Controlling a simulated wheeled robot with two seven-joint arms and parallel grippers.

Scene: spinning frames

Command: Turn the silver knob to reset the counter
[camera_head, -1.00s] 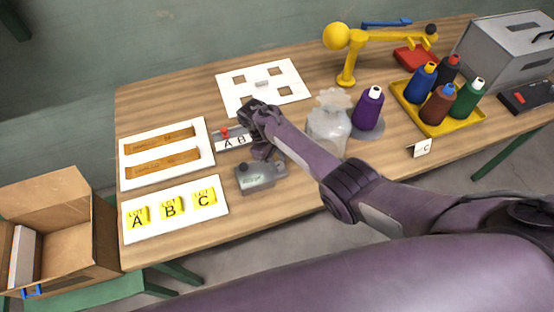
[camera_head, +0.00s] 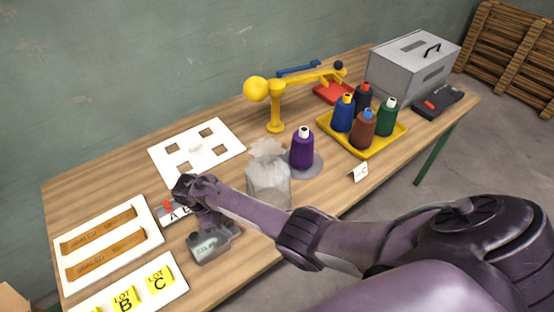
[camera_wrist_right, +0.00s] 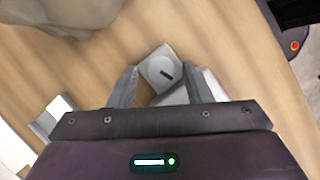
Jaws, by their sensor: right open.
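In the head view the right gripper (camera_head: 212,219) points down over the counter's back side, and the knob is hidden there. My left gripper is out of view.
The yellow tray (camera_head: 399,140) holds several bottles. The lot card board (camera_head: 176,287) lies left of the counter. A yellow-armed stand (camera_head: 275,108) rises behind.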

